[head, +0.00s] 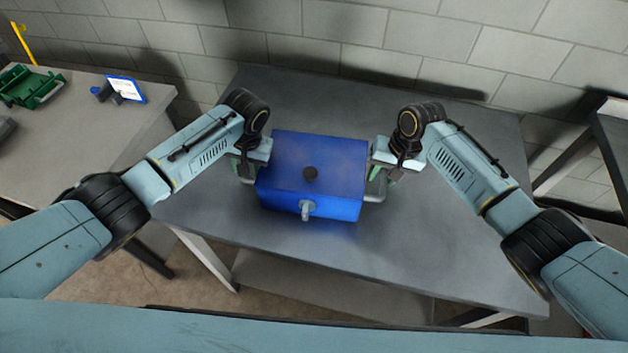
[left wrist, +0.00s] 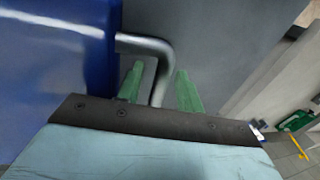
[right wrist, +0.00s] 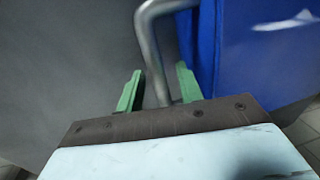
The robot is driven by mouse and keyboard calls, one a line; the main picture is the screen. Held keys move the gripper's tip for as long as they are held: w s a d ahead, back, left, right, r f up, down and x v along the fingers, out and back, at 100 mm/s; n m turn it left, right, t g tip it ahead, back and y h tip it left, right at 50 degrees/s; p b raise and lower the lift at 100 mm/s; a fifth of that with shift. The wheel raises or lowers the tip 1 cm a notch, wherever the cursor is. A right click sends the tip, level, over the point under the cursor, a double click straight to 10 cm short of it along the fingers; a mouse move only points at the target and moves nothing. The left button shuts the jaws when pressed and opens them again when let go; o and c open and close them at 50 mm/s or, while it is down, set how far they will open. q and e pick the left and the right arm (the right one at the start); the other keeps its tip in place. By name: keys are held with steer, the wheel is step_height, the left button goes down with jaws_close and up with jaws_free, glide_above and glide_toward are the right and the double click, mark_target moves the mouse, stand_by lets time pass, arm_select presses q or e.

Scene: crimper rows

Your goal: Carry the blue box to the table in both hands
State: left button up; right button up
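The blue box (head: 318,165) is over the grey table (head: 420,250), apparently resting on its top. It has a dark knob on its lid, a grey latch in front and a metal bar handle on each side. My left gripper (head: 247,172) is at the box's left side. In the left wrist view its green fingers stand apart with the left handle (left wrist: 160,75) between them, gaps showing. My right gripper (head: 380,180) is at the right side. In the right wrist view its fingers are also apart, around the right handle (right wrist: 150,45), with gaps beside the bar.
A second table (head: 140,125) at the left bears a green crate (head: 30,88) and a blue-framed card (head: 126,88). A dark bench (head: 612,130) stands at the right edge. A block wall runs behind. The grey table is clear around the box.

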arm_select(q)
steer(key=shift+c, duration=0.3)
arm_select(e)
steer(key=shift+c, duration=0.2)
arm_select(q)
jaws_close()
arm_select(e)
jaws_close()
stand_by(0.5)
arm_select(q)
steer(key=shift+w+r, duration=0.2)
arm_select(e)
steer(key=shift+w+r, duration=0.15)
steer(key=shift+r, duration=0.05)
